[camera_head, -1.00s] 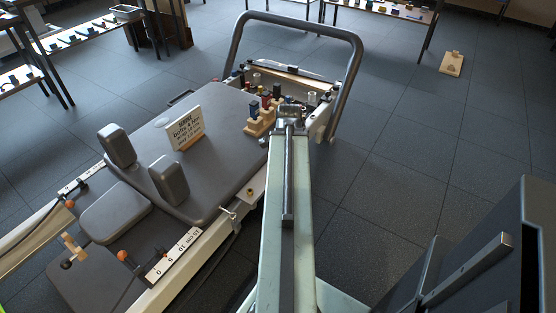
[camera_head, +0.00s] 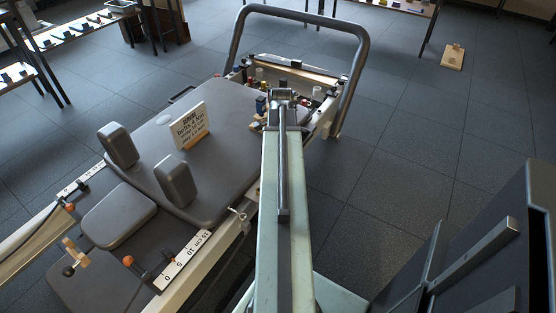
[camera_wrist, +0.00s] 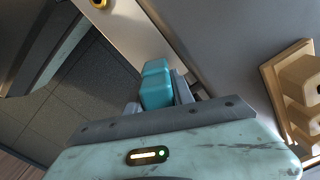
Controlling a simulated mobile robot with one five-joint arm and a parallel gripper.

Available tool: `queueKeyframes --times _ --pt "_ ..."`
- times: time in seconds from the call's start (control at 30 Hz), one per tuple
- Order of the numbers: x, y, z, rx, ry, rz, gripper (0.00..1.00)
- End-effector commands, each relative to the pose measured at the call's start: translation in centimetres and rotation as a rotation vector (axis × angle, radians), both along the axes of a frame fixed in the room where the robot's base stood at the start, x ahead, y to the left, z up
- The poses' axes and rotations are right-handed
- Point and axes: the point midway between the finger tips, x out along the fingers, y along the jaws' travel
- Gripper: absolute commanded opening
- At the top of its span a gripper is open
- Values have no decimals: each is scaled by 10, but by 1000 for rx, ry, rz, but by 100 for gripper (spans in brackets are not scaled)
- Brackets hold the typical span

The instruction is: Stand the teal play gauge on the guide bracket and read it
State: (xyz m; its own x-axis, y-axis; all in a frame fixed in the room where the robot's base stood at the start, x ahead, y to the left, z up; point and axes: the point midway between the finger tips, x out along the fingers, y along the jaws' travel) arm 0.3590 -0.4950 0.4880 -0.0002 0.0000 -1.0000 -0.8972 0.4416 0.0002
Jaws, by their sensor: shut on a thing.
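The teal play gauge (camera_wrist: 156,84) is a small block with a step across it, seen in the wrist view. My gripper (camera_wrist: 158,98) is shut on it, with a grey finger at either side. The gauge is above a pale rail (camera_wrist: 140,35) of the reformer, which carries a brass knob (camera_wrist: 99,3) at the top edge of the view. I cannot pick out the guide bracket for certain. In the head view my arm hides the gripper and the gauge.
A stepped wooden stand (camera_wrist: 298,92) is at the right in the wrist view. In the head view are the grey carriage with shoulder pads (camera_head: 118,145), a sign (camera_head: 190,126), a scale strip (camera_head: 187,258) and the frame's metal arch (camera_head: 362,65).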

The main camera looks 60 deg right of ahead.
Motion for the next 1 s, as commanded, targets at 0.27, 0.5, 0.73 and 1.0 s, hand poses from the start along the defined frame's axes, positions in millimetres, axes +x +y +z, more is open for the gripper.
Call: queueKeyframes --times 0.27,0.5,0.73,1.0 --pt "1 1 -23 0 0 2 0" --pt "2 1 -27 0 0 4 32" --pt "1 1 -26 0 0 3 51" --pt "1 1 -19 0 0 2 51"
